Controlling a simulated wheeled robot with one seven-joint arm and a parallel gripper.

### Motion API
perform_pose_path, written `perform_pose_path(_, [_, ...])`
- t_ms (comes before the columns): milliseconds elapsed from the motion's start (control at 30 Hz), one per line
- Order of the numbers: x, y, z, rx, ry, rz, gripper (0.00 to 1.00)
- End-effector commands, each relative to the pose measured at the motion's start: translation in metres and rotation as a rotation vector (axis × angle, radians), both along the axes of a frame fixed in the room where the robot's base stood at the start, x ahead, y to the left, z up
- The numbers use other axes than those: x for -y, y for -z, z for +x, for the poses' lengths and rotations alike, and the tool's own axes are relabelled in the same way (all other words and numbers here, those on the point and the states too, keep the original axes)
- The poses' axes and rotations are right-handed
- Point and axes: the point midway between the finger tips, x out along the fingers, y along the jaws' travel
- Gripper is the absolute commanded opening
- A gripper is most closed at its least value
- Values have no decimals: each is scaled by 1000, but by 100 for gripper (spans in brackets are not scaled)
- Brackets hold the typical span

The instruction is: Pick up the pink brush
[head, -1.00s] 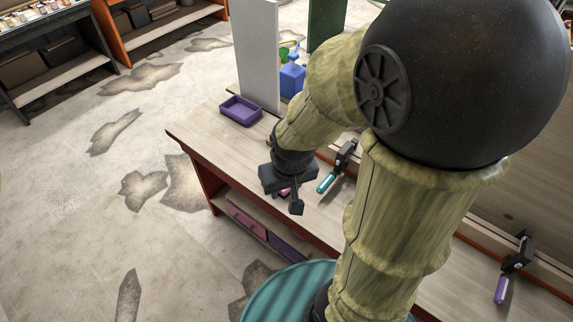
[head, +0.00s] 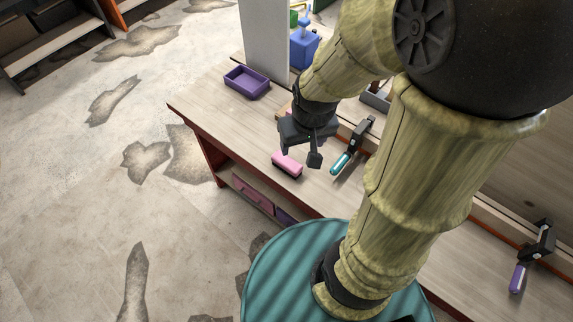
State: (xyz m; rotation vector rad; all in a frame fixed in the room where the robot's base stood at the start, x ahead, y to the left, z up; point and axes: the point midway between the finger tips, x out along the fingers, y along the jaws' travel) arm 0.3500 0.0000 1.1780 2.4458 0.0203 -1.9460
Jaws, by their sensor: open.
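The pink brush (head: 287,164) lies on the light wooden bench top (head: 238,132), near its front edge. It has a pink upper part and a dark underside. My gripper (head: 301,157) is open and empty, pointing down just above the brush and slightly behind it. One dark finger shows to the right of the brush. The other finger is partly hidden, and the exact gap between fingers and brush cannot be told.
A clamp with a teal handle (head: 343,162) lies just right of my gripper. A purple tray (head: 247,82) sits at the far left of the bench, beside a pale upright panel (head: 264,40). A purple-handled clamp (head: 518,277) is at the right. The bench's left front is clear.

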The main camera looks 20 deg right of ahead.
Motion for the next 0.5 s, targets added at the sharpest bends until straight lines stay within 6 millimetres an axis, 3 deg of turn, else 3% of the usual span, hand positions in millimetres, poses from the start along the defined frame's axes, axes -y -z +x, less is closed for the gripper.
perform_pose_path(500, [-2,91,88,-139,-373,-56,65])
